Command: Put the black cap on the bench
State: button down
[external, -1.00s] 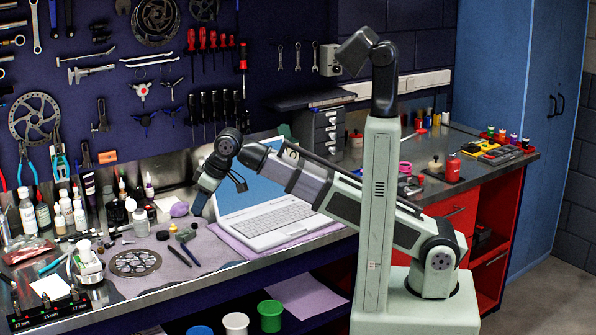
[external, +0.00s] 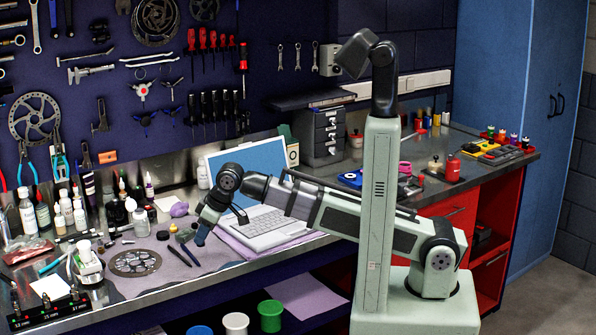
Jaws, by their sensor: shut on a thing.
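My gripper (external: 201,240) points down over the grey mat (external: 215,256), in front of the laptop's left front corner. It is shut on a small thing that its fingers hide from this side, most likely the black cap. I cannot make out the cap's shape or colour in the jaws. The fingertips look low, close to the mat, but I cannot tell whether the held thing touches it. The bench (external: 190,285) is a long metal-edged worktop, with the mat lying on it.
The open laptop (external: 268,226) stands just right of and behind my gripper. A dark-handled tool (external: 188,253) lies close to its left, and a perforated metal disc (external: 134,263) farther left. Several bottles (external: 65,212) stand at the back left. The mat's front strip is clear.

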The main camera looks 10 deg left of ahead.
aim_at(204, 245)
jog(key=shift+f, duration=1.9)
jog(key=c, duration=1.4)
grip_release()
jog(key=shift+o, duration=0.2)
jog(key=shift+r, duration=0.1)
jog(key=shift+o, duration=0.2)
jog(key=v, duration=1.2)
